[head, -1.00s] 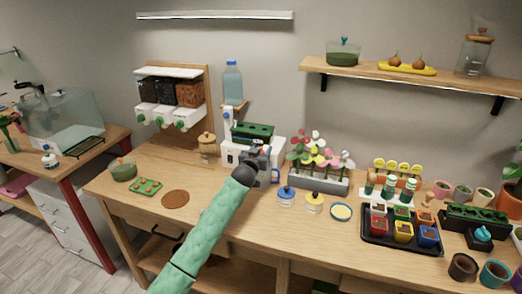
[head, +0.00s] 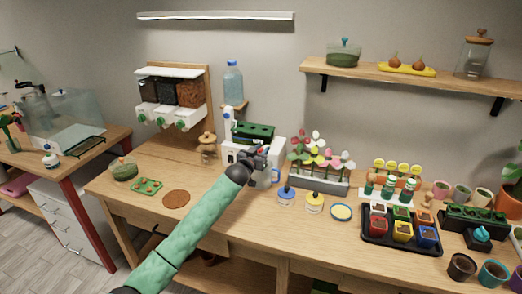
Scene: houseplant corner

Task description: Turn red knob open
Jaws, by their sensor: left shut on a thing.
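A white dispenser (head: 231,152) with a green-topped tray (head: 253,132) stands against the wall at mid-table, a water bottle (head: 232,82) above it. My left gripper (head: 257,160) is at the front of this dispenser, shut on a small part there. That part, at the place of the red knob, is hidden behind the gripper and wrist, and no red shows there. A clear mug with a blue handle (head: 276,176) stands just below and right of the gripper. My right gripper is not in view.
A wooden pepper-mill-like jar (head: 208,149) stands left of the dispenser. A flower planter (head: 319,180), blue and yellow jars and a black tray of pots (head: 371,236) stand to the right. The front left tabletop around a brown mat (head: 176,198) is mostly clear.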

